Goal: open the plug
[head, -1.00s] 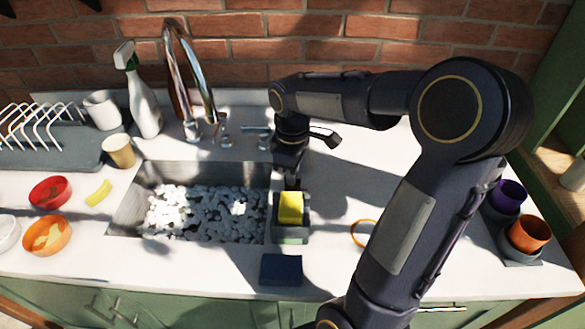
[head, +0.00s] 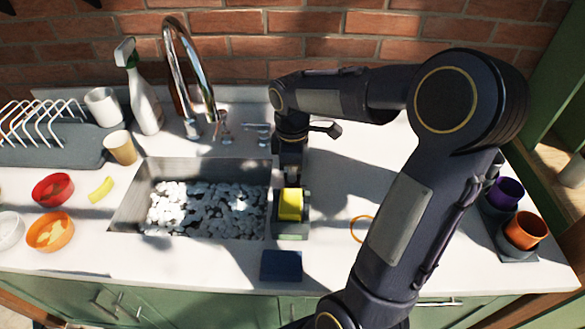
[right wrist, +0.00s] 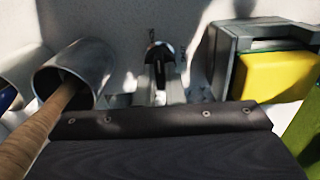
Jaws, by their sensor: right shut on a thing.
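My right gripper (head: 292,178) reaches down at the right end of the sink, just behind the caddy. In the right wrist view its fingers (right wrist: 160,82) are shut on a small dark, round-topped knob (right wrist: 160,50). I cannot tell for sure that this knob belongs to the plug. In the head view the knob is hidden by my gripper. The steel sink (head: 128,208) holds a heap of white and grey foam (head: 205,210), which covers its bottom and any drain there. My left gripper is not in view.
A grey caddy (head: 291,230) with a yellow sponge (head: 290,204) stands right in front of my right gripper. The tap (head: 185,70) rises behind the sink. A metal cup (right wrist: 90,65) with a wooden handle stands close left in the wrist view. A blue sponge (head: 281,266) lies in front.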

